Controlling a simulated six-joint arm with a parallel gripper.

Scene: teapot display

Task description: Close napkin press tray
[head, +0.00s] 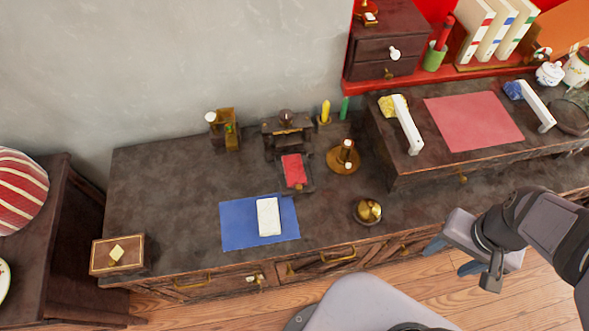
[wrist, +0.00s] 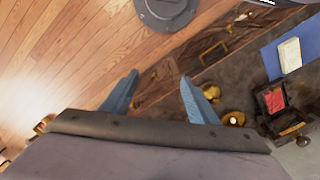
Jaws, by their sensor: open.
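The napkin press (head: 287,127) is a dark wooden frame with a round knob on top, near the back of the long dark cabinet. Its tray (head: 305,187) sticks out toward the front, with a red napkin (head: 293,169) on it. In the wrist view the press (wrist: 292,127) and red napkin (wrist: 274,100) show at the right edge. My gripper (head: 452,257) is open with nothing between its blue fingers, in front of the cabinet and well to the right of the tray. The fingers also show in the wrist view (wrist: 158,80).
A brass candle holder (head: 343,157) stands close right of the tray, and a round brass pot (head: 367,211) nearer the front. A blue mat (head: 236,224) with a white block (head: 268,216) lies front left. A raised dark stand (head: 400,172) is at right.

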